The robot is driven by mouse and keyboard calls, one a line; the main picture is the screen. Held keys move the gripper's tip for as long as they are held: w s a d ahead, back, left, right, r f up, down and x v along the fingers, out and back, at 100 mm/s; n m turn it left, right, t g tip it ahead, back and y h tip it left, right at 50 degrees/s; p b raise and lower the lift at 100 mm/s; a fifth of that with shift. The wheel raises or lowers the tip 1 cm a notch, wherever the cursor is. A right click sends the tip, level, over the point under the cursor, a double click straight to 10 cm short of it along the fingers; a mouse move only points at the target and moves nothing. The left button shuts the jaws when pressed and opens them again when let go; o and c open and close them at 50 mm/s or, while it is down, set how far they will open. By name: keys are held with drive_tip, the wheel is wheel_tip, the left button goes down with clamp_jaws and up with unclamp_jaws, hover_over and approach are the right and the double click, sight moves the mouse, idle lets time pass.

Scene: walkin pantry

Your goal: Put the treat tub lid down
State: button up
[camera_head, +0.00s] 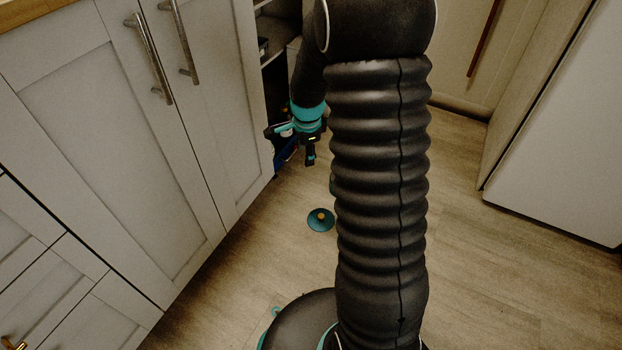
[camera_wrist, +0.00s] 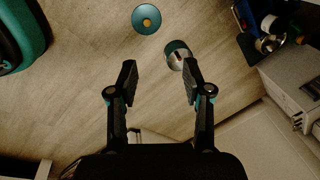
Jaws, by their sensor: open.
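The treat tub lid, a teal disc with a yellow-orange knob, lies knob up on the wooden floor in the head view (camera_head: 320,221). It also shows at the top of the wrist view (camera_wrist: 138,23), beyond my fingertips and apart from them. My gripper (camera_wrist: 160,72) is open, with nothing between its fingers. In the head view my gripper (camera_head: 310,158) hangs beside the cabinet opening. A round container with a teal and pale metallic look (camera_wrist: 178,50) stands just beyond the right finger in the wrist view. I cannot tell if it is the tub.
Grey cabinet doors (camera_head: 110,130) line the left, with an open shelf bay beyond them. A dark blue holder with cans and other items (camera_wrist: 250,42) is at the right of the wrist view. A white appliance (camera_head: 570,140) stands at the right.

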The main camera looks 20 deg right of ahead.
drive_tip(key=s+a+r+n+t, duration=0.1)
drive_tip(key=s+a+r+n, duration=0.2)
drive_tip(key=s+r+n, duration=0.4)
drive_tip(key=s+a+r+n+t, duration=0.1)
drive_tip(key=s+a+r+n, duration=0.2)
drive_tip(key=r, duration=0.6)
drive_tip(key=s+a+r+n, duration=0.2)
drive_tip(key=s+n, duration=0.2)
drive_tip(key=s, duration=0.4)
drive_tip(key=s+a+r+n+t, duration=0.1)
drive_tip(key=s+a+r+n, duration=0.1)
drive_tip(key=s, duration=0.6)
drive_tip(key=shift+s+r+n+t, duration=0.25)
drive_tip(key=shift+r+n, duration=0.2)
drive_tip(key=shift+n, duration=0.85)
drive_tip(key=shift+a, duration=0.1)
